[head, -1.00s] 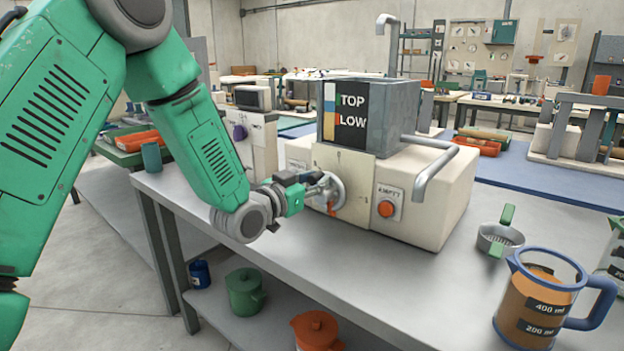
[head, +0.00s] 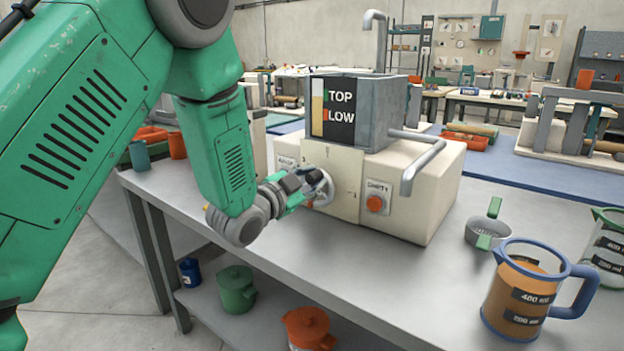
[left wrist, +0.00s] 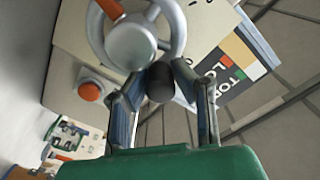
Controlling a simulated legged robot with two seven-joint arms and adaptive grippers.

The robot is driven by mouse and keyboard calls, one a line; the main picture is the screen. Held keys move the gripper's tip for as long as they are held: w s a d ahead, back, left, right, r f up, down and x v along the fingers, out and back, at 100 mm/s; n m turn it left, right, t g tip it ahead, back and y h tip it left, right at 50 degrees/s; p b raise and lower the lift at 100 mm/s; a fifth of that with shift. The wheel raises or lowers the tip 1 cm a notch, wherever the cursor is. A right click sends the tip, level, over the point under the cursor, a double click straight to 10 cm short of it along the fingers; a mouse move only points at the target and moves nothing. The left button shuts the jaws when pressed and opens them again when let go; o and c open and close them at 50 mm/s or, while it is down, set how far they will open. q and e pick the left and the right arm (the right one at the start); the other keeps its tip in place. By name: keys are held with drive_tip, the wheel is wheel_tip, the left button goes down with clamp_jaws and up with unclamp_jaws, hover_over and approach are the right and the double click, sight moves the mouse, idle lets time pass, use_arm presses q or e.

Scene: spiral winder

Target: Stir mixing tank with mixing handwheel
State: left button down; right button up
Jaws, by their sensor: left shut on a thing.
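The mixing tank (head: 384,108) is a grey box with a TOP/LOW level gauge on a cream machine body. Its mixing handwheel (head: 323,193), a pale metal wheel with a red part, is on the front panel, partly hidden by my gripper. My left gripper (head: 310,180) is at the wheel's rim. In the left wrist view the handwheel (left wrist: 131,46) is close ahead, and the fingers are shut on its dark knob (left wrist: 160,82). The tank's contents are hidden by its walls. My right gripper is not in view.
An orange button (head: 375,203) marked EMPTY sits right of the wheel. A strainer (head: 487,232), a blue-rimmed jug (head: 525,297) and a clear jug (head: 606,250) stand on the right of the bench. Pots (head: 237,290) are on the shelf below. The bench front is clear.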

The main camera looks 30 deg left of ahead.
use_arm(q)
drive_tip(key=shift+s+f, duration=0.15)
drive_tip(key=shift+f, duration=0.2)
drive_tip(key=c, duration=1.4)
unclamp_jaws()
drive_tip(key=shift+o, duration=0.2)
drive_tip(key=shift+r, duration=0.15)
drive_tip(key=s+a, duration=0.1)
drive_tip(key=s, duration=1)
drive_tip(key=shift+s, duration=0.35)
